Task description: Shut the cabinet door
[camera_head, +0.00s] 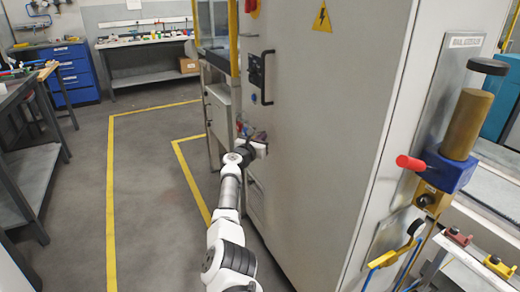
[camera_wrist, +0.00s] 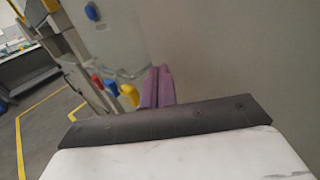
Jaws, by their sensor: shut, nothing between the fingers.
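The tall grey cabinet door (camera_head: 320,120) fills the middle of the head view, with a black handle (camera_head: 262,78) near its left edge and a yellow warning sign above. How far it stands open cannot be told. A plain grey surface (camera_wrist: 240,60) fills the right of the wrist view. My gripper (camera_head: 262,142) is low beside the door's left edge, below the handle. Its purple fingers (camera_wrist: 157,88) are together and empty in the wrist view, close to the grey surface; contact cannot be told.
Blue, red and yellow parts (camera_wrist: 110,86) show left of the fingers. A brass-coloured cylinder on a blue clamp (camera_head: 460,140) stands at the right. A workbench (camera_head: 35,190) stands at the left. Floor with yellow lines (camera_head: 140,190) is clear between bench and cabinet.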

